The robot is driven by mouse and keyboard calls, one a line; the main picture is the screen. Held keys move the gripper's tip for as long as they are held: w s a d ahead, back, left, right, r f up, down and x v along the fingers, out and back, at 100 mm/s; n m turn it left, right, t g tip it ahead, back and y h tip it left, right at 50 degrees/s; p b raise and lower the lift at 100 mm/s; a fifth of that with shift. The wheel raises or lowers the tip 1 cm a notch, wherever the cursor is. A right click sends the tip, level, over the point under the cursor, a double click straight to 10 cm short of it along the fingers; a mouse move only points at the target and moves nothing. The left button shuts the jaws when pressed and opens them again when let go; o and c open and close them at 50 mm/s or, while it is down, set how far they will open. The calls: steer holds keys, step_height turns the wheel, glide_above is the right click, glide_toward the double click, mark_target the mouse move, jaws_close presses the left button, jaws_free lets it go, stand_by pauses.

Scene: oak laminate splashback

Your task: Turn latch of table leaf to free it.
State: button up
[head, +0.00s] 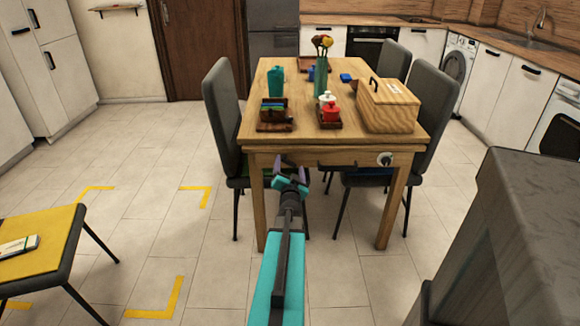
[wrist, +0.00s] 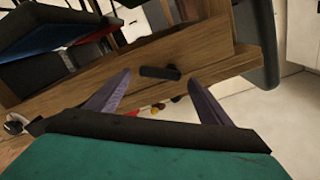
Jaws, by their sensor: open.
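The wooden table (head: 262,140) stands ahead of me. On its near side, just under the top, is a short dark bar (head: 337,165) that looks like the leaf latch. In the wrist view, which is upside down, the dark bar (wrist: 159,73) shows between and beyond the two purple fingertips. My gripper (head: 291,167) is in front of the table's near side, left of the bar in the head view. It is open, with nothing between its fingers (wrist: 160,83). I cannot tell the exact gap to the bar.
A wooden box (head: 388,107), a green vase (head: 320,77) and small trays stand on the table. Grey chairs (head: 225,110) flank it. A yellow-topped stool (head: 40,248) is at lower left.

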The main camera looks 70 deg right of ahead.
steer(key=shift+w+d, duration=0.15)
steer(key=shift+d, duration=0.35)
